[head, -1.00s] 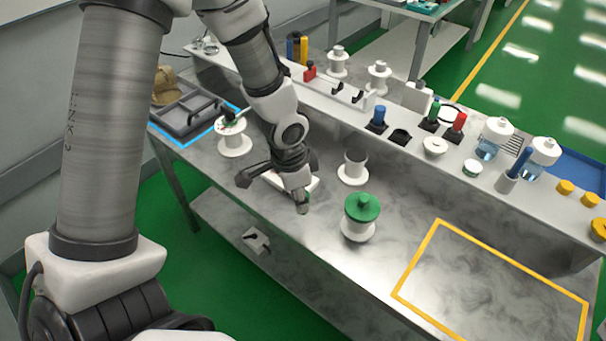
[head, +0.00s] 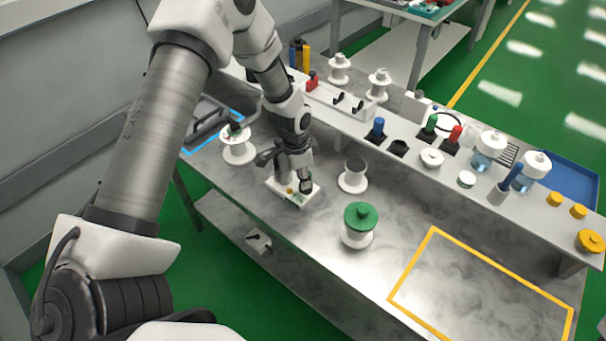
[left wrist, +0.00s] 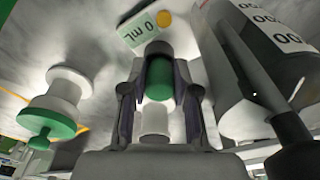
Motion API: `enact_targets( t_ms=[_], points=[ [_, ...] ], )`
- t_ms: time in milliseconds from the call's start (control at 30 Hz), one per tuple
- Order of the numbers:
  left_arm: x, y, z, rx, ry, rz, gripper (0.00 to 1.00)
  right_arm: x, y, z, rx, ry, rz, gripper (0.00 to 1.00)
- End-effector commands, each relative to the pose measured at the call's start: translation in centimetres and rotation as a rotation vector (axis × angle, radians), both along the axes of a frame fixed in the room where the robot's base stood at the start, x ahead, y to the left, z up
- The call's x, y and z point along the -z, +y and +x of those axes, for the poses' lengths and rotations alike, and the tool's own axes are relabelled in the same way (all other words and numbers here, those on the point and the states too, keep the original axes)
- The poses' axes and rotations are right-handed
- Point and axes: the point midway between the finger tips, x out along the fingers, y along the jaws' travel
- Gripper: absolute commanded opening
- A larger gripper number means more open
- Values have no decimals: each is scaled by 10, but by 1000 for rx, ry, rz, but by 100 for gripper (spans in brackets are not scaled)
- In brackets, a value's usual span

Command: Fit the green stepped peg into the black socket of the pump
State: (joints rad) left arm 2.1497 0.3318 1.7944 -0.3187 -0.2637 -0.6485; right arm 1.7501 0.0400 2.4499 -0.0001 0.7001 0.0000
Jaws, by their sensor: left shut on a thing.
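My left gripper (head: 304,186) comes down over the white pump (head: 312,194) on the bench; it also shows in the left wrist view (left wrist: 158,110). In that view it is shut on the green stepped peg (left wrist: 160,80), which has a pale section nearer the palm. A dark ring-like part, likely the black socket (left wrist: 158,48), lines up with the green end. I cannot tell whether they touch or how deep the peg sits. The pump shows a "0 mL" display (left wrist: 138,27) and a yellow button (left wrist: 164,18). The head view hides the peg and socket. My right gripper is out of view.
A green-topped white spool (head: 358,222) stands to the right of the pump, and a dark-topped one (head: 353,175) behind it. Another spool (head: 238,147) stands left. A raised shelf with bottles and pegs runs behind. The yellow-outlined area (head: 412,265) is empty.

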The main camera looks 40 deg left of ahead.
Motion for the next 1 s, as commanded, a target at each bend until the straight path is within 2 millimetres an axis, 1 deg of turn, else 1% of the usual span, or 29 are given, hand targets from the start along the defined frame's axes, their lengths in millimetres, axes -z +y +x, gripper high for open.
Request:
enact_targets(
  t_ms=[100,133,400,500,567,667,900,1000],
  points=[
    [5,0,0,0,0,0,6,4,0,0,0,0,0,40],
    [3,0,0,0,0,0,40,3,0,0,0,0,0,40],
    [3,0,0,0,0,0,40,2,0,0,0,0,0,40],
    [-4,0,0,0,0,0,40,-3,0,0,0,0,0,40],
    [-8,0,0,0,-2,-1,40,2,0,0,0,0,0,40],
    [-27,2,-2,1,-4,-1,40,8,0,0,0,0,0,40],
    [-89,6,-8,-1,-5,-2,40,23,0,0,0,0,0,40],
    [-107,8,-11,0,-2,0,40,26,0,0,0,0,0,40]
  ],
)
